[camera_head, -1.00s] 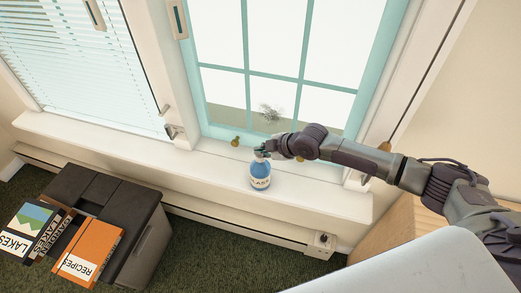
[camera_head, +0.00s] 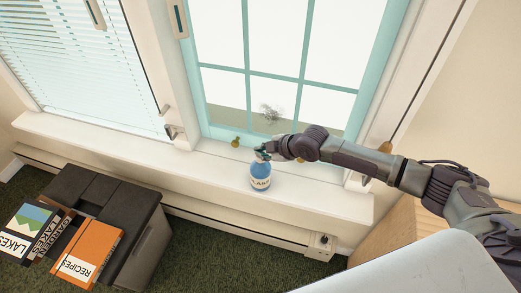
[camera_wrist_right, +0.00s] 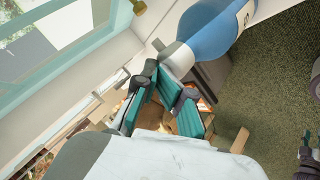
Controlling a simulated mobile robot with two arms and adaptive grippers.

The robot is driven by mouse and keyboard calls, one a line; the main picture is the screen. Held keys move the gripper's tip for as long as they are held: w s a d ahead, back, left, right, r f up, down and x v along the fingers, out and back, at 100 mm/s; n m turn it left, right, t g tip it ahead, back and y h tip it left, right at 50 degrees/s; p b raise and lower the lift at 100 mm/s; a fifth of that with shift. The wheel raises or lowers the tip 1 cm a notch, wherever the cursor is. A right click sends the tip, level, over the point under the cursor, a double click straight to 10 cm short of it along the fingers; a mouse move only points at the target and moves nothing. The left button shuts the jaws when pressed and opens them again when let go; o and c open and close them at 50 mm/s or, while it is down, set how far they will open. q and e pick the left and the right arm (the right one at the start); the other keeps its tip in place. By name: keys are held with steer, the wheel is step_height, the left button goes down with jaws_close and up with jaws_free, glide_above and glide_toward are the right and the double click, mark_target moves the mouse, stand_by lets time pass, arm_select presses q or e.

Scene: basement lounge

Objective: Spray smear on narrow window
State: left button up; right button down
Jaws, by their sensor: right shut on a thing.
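A blue spray bottle (camera_head: 260,175) with a white label stands on or just above the white window sill, at the foot of the narrow window (camera_head: 247,100) with teal bars. My right gripper (camera_head: 264,153) is shut on the bottle's top. In the right wrist view its teal-padded fingers (camera_wrist_right: 168,95) are at the bottle's white neck, with the blue body (camera_wrist_right: 213,28) beyond. A grey-brown blotch (camera_head: 270,113) shows in a lower pane; I cannot tell whether it is the smear or something outside. Part of what looks like my left gripper (camera_wrist_right: 306,155) shows at the wrist view's right edge.
The white sill (camera_head: 215,178) is mostly clear. A second window with blinds (camera_head: 80,65) is to the left. A dark cabinet (camera_head: 140,235) stands below, with books including an orange one (camera_head: 88,255). A heater (camera_head: 235,222) runs under the sill.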

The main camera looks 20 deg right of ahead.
steer(key=shift+s+d+f, duration=0.35)
steer(key=shift+s+f, duration=0.05)
steer(key=shift+f, duration=0.3)
steer(key=shift+w+r+p, duration=0.1)
steer(key=shift+r+p, duration=0.75)
steer(key=r+p, duration=0.1)
steer(key=r, duration=0.1)
steer(key=r+p, duration=0.2)
steer(key=shift+w+r+p, duration=0.2)
steer(key=shift+r+p, duration=0.05)
steer(key=shift+p, duration=0.05)
steer(key=shift+r, duration=0.15)
steer(key=shift+w+a, duration=0.1)
